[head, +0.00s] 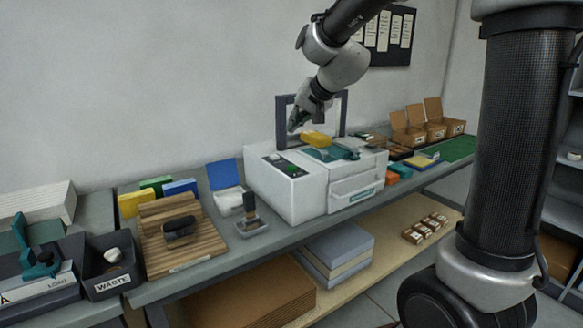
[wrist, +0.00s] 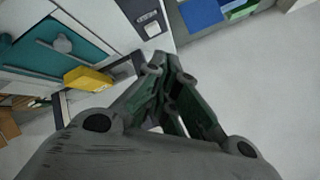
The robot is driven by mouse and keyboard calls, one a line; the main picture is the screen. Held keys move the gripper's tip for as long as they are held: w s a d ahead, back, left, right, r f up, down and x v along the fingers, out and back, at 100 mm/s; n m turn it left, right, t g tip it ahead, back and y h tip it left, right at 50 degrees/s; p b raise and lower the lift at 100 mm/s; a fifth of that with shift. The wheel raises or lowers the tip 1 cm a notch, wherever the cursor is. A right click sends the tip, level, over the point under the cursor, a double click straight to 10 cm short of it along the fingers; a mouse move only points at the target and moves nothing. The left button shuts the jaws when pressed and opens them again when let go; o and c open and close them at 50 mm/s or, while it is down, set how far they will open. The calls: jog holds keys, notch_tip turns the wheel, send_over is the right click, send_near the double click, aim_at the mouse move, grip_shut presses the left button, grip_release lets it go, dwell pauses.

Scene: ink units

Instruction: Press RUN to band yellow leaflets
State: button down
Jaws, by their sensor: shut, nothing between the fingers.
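The white banding machine (head: 300,194) stands on the bench with a dark arch on its far side. I cannot read any label there. The yellow leaflets (head: 316,138) lie over the teal top of the machine, by the arch, and show at left in the wrist view (wrist: 88,78). My gripper (head: 294,125) is shut and empty, above the machine beside the arch, apart from the panel. Its fingers fill the middle of the wrist view (wrist: 166,64).
Left of the machine are a blue-lidded box (head: 225,174), a stamp in a tray (head: 251,222), a wooden rack (head: 178,238) and a WASTE bin (head: 112,268). Cardboard boxes (head: 436,129) and a green mat (head: 458,149) lie to the right. A noticeboard (head: 388,36) hangs behind.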

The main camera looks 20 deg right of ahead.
jog(key=shift+f, duration=4.4)
jog(key=shift+f, duration=0.15)
jog(key=shift+f, duration=0.25)
jog(key=shift+f, duration=0.55)
jog(key=shift+r, duration=1)
jog(key=shift+r, duration=0.1)
jog(key=shift+r, duration=2.4)
